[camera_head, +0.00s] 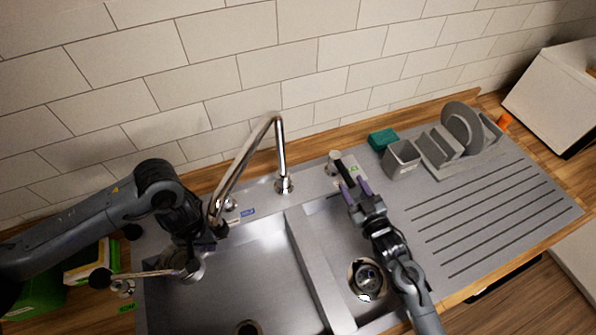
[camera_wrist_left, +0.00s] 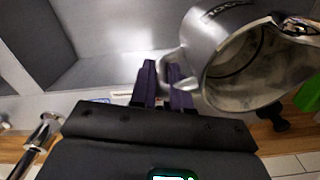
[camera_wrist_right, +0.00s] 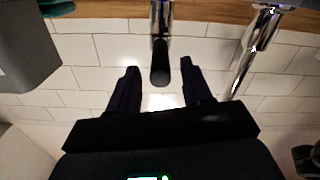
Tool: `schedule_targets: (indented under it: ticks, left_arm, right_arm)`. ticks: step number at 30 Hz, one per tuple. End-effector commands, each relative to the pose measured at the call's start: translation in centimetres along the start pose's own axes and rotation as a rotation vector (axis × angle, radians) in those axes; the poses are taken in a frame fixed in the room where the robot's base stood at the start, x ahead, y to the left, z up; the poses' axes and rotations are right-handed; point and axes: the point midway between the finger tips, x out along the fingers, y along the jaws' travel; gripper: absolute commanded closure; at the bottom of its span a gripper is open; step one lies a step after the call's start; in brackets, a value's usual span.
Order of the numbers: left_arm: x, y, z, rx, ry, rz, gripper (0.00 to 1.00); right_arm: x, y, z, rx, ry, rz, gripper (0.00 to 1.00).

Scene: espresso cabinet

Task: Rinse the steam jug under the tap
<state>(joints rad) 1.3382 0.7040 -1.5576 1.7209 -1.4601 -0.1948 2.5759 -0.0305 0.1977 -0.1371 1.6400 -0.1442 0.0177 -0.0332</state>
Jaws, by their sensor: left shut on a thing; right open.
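The metal steam jug (camera_head: 188,268) is over the left side of the left sink basin, largely hidden by my left arm. My left gripper (camera_head: 211,236) is shut on its handle. The left wrist view shows the jug (camera_wrist_left: 225,45) beside the fingers (camera_wrist_left: 165,88), its open mouth visible and its inside mottled grey. The chrome tap (camera_head: 240,168) arches leftward, its spout end near my left gripper; no water is visible. My right gripper (camera_head: 354,191) is open at the black-tipped tap lever (camera_head: 343,170). In the right wrist view the lever (camera_wrist_right: 160,68) stands between the spread fingers (camera_wrist_right: 160,85), apparently untouched.
A divider (camera_head: 318,270) separates the two basins; the right one has a drain (camera_head: 367,280). A green sponge (camera_head: 382,139), grey holder (camera_head: 401,158) and plate rack (camera_head: 440,147) stand to the right. The ribbed drainboard (camera_head: 485,205) is clear. Tiled wall lies behind.

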Motion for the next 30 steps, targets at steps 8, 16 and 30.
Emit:
schedule_targets:
  ticks: [8, 16, 30]
  left_arm:
    - [0.1, 0.0, 0.0, 0.0, 0.0, 0.0, 1.0]
    - [0.2, 0.0, 0.0, 0.001, 0.0, 0.0, 1.0]
    - [0.2, 0.0, 0.0, 0.001, 0.001, 0.0, 1.0]
  right_arm:
    - [3.2, -0.1, 0.0, 0.0, 0.0, -0.001, 0.51]
    - [4.0, 0.0, 0.0, 0.0, -0.001, -0.001, 0.51]
    - [4.0, 0.0, 0.0, 0.0, -0.001, -0.001, 0.92]
